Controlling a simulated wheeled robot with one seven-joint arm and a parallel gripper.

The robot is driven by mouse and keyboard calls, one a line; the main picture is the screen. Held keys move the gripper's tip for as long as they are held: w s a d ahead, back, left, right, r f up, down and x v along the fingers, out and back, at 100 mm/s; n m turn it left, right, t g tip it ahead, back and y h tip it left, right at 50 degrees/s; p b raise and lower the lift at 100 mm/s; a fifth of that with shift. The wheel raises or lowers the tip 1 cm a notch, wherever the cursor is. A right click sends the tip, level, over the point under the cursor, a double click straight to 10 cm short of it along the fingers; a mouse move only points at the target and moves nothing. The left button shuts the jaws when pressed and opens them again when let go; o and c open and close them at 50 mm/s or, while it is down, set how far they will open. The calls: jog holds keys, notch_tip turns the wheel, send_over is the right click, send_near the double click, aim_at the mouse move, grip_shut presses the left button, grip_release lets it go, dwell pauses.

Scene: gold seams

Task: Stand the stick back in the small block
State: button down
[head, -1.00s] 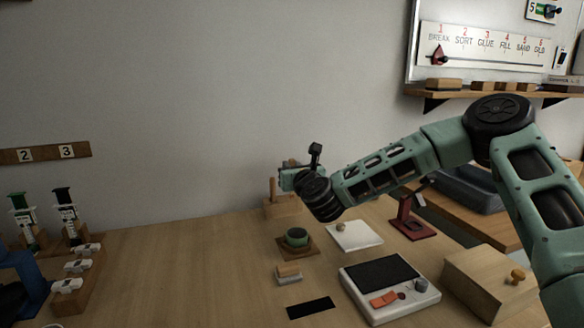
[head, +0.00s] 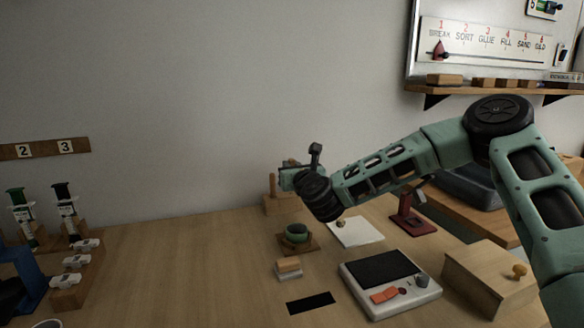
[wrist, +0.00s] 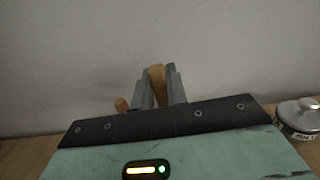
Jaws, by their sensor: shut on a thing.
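My gripper (wrist: 158,88) is shut on a wooden stick (wrist: 157,80), held between its two grey fingers in the wrist view. In the head view my gripper (head: 289,178) is at the back of the bench, close to the wall, and the held stick is mostly hidden there. A wooden block (head: 283,206) stands just below the gripper, with an upright wooden peg (head: 272,184) at its left end. A rounded wooden end (wrist: 121,105) shows left of the fingers in the wrist view. The lower end of the held stick is hidden, so I cannot tell whether it touches the block.
A green bowl (head: 296,234) sits on a wooden base in front of the block. A white pad (head: 355,232), a red stand (head: 412,218), a scale-like device (head: 390,285) and a wooden box (head: 490,280) lie to the right. A metal-lidded jar (wrist: 300,117) is right in the wrist view. The bench's left-middle is clear.

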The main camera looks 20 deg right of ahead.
jog(key=shift+f+b, duration=1)
jog(key=shift+f, duration=0.1)
dwell(0.4)
dwell(0.3)
jog(key=c, duration=1.3)
grip_release()
jog(key=shift+s, duration=0.15)
jog(key=shift+s, duration=2.4)
